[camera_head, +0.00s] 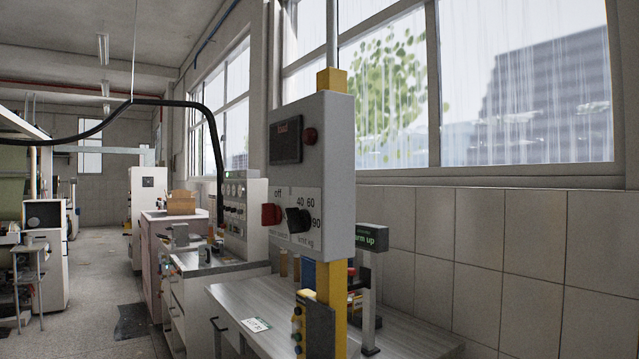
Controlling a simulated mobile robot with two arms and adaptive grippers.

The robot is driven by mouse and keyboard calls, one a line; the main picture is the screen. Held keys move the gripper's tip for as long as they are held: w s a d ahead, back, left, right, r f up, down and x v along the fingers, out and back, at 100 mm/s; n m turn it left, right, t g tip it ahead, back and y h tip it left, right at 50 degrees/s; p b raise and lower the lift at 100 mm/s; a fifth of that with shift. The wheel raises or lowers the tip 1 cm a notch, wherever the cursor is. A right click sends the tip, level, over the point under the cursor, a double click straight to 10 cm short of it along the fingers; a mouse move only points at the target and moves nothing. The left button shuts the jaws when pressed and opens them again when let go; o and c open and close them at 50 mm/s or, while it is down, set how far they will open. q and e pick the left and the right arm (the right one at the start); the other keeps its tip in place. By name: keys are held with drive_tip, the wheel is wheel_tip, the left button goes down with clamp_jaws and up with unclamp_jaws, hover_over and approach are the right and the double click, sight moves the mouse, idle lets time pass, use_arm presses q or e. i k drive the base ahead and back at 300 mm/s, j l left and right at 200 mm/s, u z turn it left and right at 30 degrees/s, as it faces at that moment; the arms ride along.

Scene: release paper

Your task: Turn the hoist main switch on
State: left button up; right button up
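A grey control box (339,170) is mounted on a yellow post (333,306) in the middle of the view. A red rotary switch (270,214) sticks out from its lower left face, below the printed word "off". To its right is a black knob (298,220) with 40, 60 and 90 printed around it. The exact angle of the red switch is hard to tell. Neither of my grippers is in view.
A grey wood-look bench (400,331) stands around the post, with a label card (256,324) on it. A pendant with coloured buttons (299,322) is by the post. Open floor (95,285) lies at the left.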

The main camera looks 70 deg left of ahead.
sight(272, 216)
drive_tip(key=u, duration=2.35)
